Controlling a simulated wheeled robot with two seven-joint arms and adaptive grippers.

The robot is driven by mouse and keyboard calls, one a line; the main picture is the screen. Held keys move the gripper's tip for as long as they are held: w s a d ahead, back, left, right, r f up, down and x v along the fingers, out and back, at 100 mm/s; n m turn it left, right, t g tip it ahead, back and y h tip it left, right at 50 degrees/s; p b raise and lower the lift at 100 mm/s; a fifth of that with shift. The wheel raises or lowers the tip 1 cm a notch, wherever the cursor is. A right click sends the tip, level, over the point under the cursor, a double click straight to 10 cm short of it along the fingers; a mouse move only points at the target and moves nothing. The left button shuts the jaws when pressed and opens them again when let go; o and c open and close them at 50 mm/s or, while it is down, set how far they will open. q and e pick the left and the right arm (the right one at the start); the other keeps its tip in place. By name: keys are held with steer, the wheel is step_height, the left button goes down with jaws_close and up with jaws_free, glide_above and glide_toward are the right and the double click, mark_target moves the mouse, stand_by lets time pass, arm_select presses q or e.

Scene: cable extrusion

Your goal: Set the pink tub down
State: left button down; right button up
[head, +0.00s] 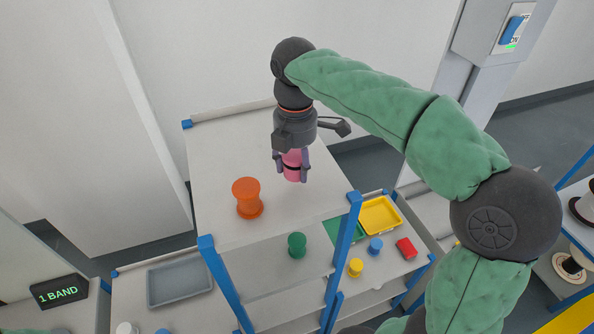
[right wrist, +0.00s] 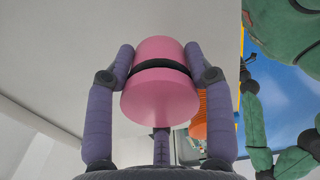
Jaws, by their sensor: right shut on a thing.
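The pink tub (head: 293,174) has a black band around its middle. My right gripper (head: 291,163) is shut on it from both sides, pointing down over the white top shelf of the rack (head: 225,150). The tub is upright, behind and right of the orange spool. I cannot tell for sure whether its base touches the shelf. In the right wrist view the tub (right wrist: 160,95) sits between the two purple fingers (right wrist: 160,65). My left gripper is not in view.
An orange spool (head: 247,198) stands on the top shelf, left of the tub. Below are a green spool (head: 297,245), a yellow tray (head: 381,215), a red block (head: 406,248) and a grey tray (head: 180,281). Blue posts (head: 342,245) edge the rack. The shelf's back left is clear.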

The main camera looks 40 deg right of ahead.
mark_target(297, 174)
steer(key=f, duration=0.1)
steer(key=f+p, duration=0.1)
steer(key=shift+s+d+f, duration=0.1)
steer(key=shift+d+f, duration=0.15)
steer(key=shift+f, duration=0.55)
steer(key=o, duration=1.2)
steer(key=shift+f, duration=0.1)
step_height(297, 174, up, 12)
steer(key=shift+r+b, duration=0.15)
steer(key=shift+b, duration=0.4)
